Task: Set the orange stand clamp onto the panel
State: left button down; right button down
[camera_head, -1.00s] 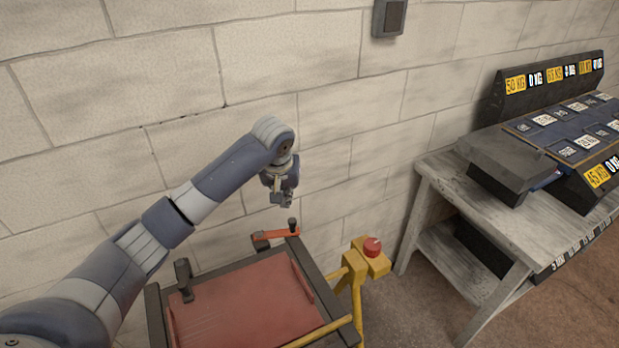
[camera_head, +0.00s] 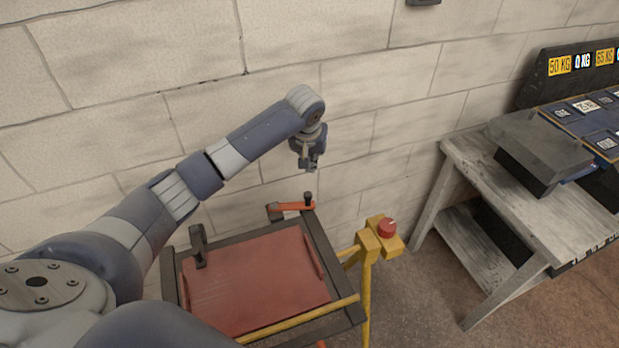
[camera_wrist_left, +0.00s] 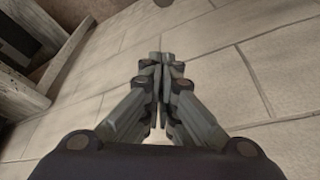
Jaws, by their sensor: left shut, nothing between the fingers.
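The orange stand clamp (camera_head: 293,207) sits at the back edge of the bench frame, with a dark upright handle at its right end. The red panel (camera_head: 255,272) lies in the dark frame (camera_head: 330,254). A dark clamp (camera_head: 199,245) stands at the panel's left side. My left gripper (camera_head: 311,168) hangs above the orange clamp, apart from it, pointing down. It is shut and empty; its fingers also meet in the left wrist view (camera_wrist_left: 164,58). My right gripper does not show.
A yellow post with a red button (camera_head: 387,228) stands right of the frame. A grey wooden table (camera_head: 480,190) with a dark block (camera_head: 540,150) and labelled racks stands at the right. A block wall (camera_head: 400,80) closes the back. Bare floor lies between post and table.

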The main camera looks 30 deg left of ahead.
pick_arm(q)
jog(key=f+p, duration=0.1)
jog(key=s+f+p, duration=0.1)
jog(key=f, duration=0.1)
jog(key=s+f+p, duration=0.1)
jog(key=f, duration=0.1)
jog(key=shift+s+d+f+p, duration=0.1)
jog(key=shift+d+f+p, duration=0.1)
jog(key=shift+d+p, duration=0.15)
dwell(0.3)
